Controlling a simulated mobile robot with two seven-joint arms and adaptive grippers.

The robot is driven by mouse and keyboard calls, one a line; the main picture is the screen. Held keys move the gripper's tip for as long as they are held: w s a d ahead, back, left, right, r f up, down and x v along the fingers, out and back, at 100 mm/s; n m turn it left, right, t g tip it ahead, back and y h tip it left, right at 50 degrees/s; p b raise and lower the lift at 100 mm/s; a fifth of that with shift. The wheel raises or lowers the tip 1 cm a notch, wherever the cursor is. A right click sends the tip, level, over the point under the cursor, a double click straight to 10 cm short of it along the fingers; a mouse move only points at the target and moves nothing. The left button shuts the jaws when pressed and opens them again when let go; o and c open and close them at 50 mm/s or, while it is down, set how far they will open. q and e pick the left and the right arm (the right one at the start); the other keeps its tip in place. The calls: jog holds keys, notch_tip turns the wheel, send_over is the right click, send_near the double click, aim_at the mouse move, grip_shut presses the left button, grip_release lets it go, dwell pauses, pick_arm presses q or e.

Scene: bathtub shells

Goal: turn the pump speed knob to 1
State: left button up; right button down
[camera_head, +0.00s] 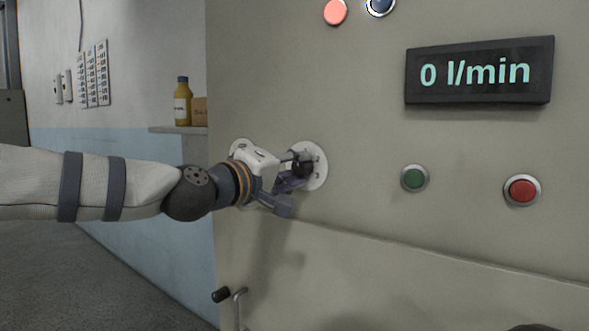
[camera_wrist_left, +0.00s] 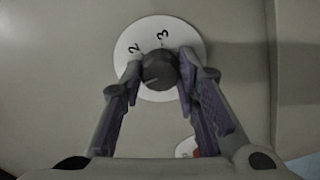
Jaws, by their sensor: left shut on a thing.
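The dark pump speed knob (camera_head: 302,165) sits on a round white dial plate (camera_head: 320,172) on the panel. In the left wrist view the knob (camera_wrist_left: 159,70) is between my fingertips, and the dial (camera_wrist_left: 150,32) shows the numbers 2 and 3 above it. A faint light mark shows on the knob, but I cannot tell which number it points to. My left gripper (camera_head: 298,168) is shut on the knob; its fingers (camera_wrist_left: 160,74) touch both sides. The display (camera_head: 479,71) reads 0 l/min. My right gripper is not in view.
A green button (camera_head: 415,178) and a red button (camera_head: 522,190) are right of the dial. A handle (camera_head: 238,305) sticks out at lower left. A yellow bottle (camera_head: 182,102) stands on a shelf behind.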

pick_arm(q)
jog(key=o, duration=1.2)
jog(key=shift+d, duration=0.1)
jog(key=shift+c, duration=0.2)
jog(key=v, duration=1.2)
